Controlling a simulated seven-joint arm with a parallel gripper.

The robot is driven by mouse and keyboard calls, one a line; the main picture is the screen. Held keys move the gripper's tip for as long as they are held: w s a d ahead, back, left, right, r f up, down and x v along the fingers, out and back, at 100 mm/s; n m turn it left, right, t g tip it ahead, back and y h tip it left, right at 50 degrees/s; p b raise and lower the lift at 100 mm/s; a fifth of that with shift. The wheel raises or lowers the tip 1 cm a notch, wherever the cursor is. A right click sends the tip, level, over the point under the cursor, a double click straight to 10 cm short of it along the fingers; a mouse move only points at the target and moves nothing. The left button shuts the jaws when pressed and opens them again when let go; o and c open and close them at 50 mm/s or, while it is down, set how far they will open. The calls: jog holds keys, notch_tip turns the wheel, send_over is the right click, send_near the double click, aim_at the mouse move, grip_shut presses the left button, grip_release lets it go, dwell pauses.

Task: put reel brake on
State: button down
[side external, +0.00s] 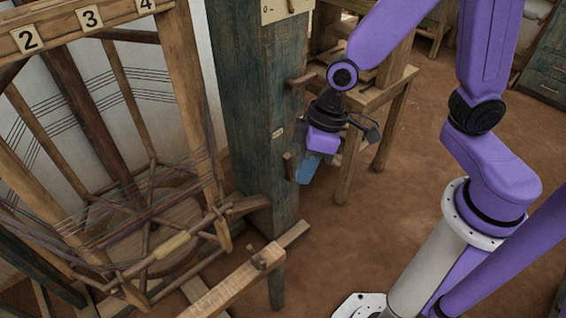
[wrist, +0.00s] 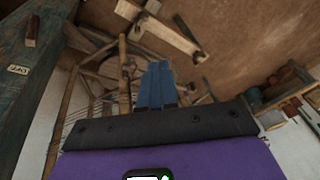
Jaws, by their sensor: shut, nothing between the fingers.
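My gripper (side external: 305,178) is shut and empty, its blue fingers pointing down just right of the dark green post (side external: 247,105). It also shows in the wrist view (wrist: 157,68), with the fingers together. A short wooden peg (side external: 289,166) sticks out of the post close to the fingers; I cannot tell whether they touch. Another peg (side external: 302,79) sticks out higher up. A small pale label (side external: 277,133) sits between them on the post. In the wrist view a label (wrist: 18,70) seems to read OFF, near a peg (wrist: 32,30). I cannot tell which part is the reel brake.
A large wooden reel frame (side external: 186,85) with strung threads and numbered tags stands at the left. A wooden beam with a peg (side external: 240,280) crosses the front. A wooden stand (side external: 395,90) is behind my gripper. Bare earth floor (side external: 430,140) lies to the right.

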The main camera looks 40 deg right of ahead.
jog(key=w+a+f+m+t+h, duration=0.1)
jog(key=w+a+f+m+t, duration=0.2)
jog(key=w+f, duration=0.95)
jog(key=w+d+f+m+t+h, duration=0.2)
jog(key=w+d+f+m+h, duration=0.2)
jog(key=w+d+f+h, duration=0.3)
jog(key=d+f, duration=0.4)
jog(key=d, duration=0.2)
jog(key=shift+m, duration=0.4)
jog(key=shift+w, duration=0.1)
jog(key=w+d+f, duration=0.6)
jog(key=d+f, duration=0.1)
jog(key=shift+d, duration=0.3)
